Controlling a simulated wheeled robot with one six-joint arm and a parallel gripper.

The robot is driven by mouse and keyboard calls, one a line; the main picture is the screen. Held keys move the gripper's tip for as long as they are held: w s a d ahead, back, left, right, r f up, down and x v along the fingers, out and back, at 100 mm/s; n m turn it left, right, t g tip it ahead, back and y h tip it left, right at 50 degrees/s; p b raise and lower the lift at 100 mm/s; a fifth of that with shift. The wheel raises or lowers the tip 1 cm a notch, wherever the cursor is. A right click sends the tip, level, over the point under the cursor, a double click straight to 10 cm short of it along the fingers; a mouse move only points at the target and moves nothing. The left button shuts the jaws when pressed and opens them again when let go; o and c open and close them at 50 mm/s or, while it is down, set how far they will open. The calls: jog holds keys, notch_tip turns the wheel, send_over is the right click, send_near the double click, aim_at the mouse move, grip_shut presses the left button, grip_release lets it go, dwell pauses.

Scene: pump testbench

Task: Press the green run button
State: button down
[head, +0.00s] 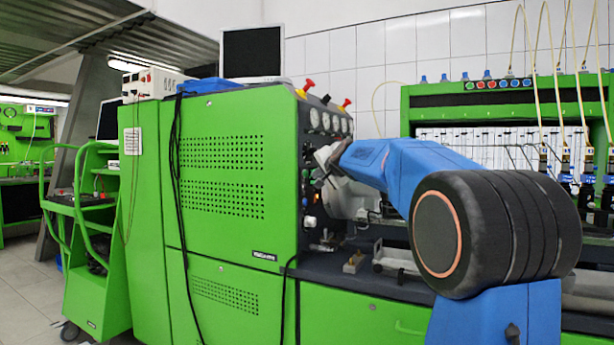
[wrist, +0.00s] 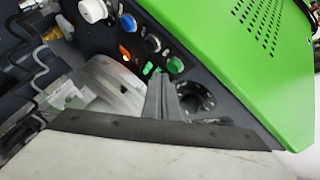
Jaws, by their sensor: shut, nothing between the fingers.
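The green button (wrist: 148,69) shows in the wrist view on the dark control panel, partly hidden behind my fingertips. My gripper (wrist: 161,76) is shut and empty, its fingertips pointing at the panel right beside the green button in the picture. I cannot tell whether they touch it. In the head view my gripper (head: 324,158) is at the panel on the right end of the green machine (head: 225,185).
A white knob (wrist: 93,10) is farther up. Red and yellow knobs and gauges (head: 325,120) top the panel.

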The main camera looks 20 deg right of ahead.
jog(key=shift+w, duration=0.1)
jog(key=shift+w+a, duration=0.25)
